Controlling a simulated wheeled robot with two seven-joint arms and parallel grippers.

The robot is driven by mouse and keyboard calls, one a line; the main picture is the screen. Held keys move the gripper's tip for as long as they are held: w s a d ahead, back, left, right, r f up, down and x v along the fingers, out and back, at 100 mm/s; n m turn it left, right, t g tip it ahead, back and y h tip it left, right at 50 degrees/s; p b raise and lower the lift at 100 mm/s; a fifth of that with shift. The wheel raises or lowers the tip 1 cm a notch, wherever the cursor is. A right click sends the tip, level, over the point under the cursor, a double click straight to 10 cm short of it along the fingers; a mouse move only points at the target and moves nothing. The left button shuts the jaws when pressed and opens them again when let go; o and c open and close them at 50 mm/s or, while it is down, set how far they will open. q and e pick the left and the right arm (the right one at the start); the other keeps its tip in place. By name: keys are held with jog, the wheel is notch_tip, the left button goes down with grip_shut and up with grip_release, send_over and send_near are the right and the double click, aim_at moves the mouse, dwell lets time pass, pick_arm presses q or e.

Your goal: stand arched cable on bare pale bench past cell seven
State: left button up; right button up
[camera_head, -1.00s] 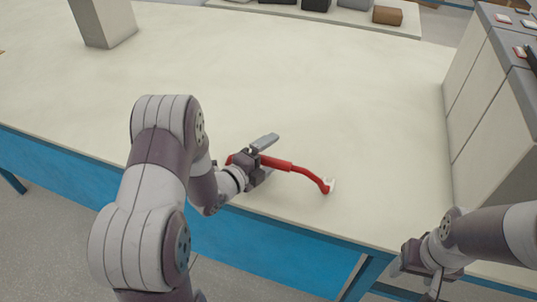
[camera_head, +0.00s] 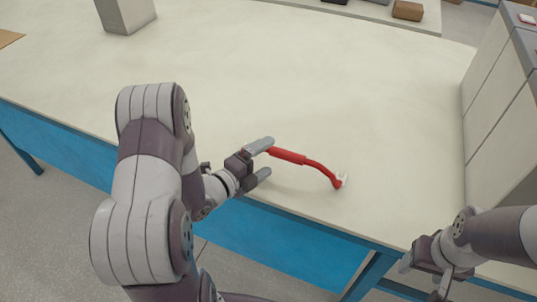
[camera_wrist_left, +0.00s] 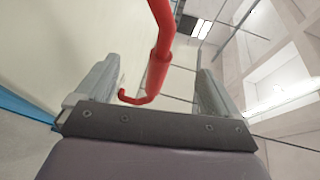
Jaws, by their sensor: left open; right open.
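In the left wrist view the cable (camera_wrist_left: 160,68) runs down between the spread fingers and ends in a small hook; I see gaps on both sides. Whether the cable touches the bench along its length is unclear. My right gripper (camera_head: 426,274) is open and empty past the bench's front edge, low at the right.
A row of tall pale cells with grey tops (camera_head: 500,120) stands at the right; I cannot tell their numbers. A grey block (camera_head: 127,14) stands at the back left. A board with a brown block (camera_head: 407,10) lies at the back. The middle of the bench is clear.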

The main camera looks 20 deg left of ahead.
pick_arm(q)
jog(key=shift+v, duration=1.95)
jog(key=s+d+r+n+g+y+p, duration=0.2)
jog(key=s+r+n+g+y+p, duration=0.1)
jog(key=n, duration=0.8)
jog(key=s+d+r+n+g+y+p, duration=0.2)
jog(key=s+r+n+g+p, duration=0.3)
jog(key=s+n+g, duration=0.3)
jog(key=r+n+g+y, duration=0.1)
jog(key=n+g, duration=0.1)
jog(key=shift+s+d+n+g+p, duration=0.3)
jog(key=shift+s+n, duration=0.05)
jog(key=shift+n, duration=0.05)
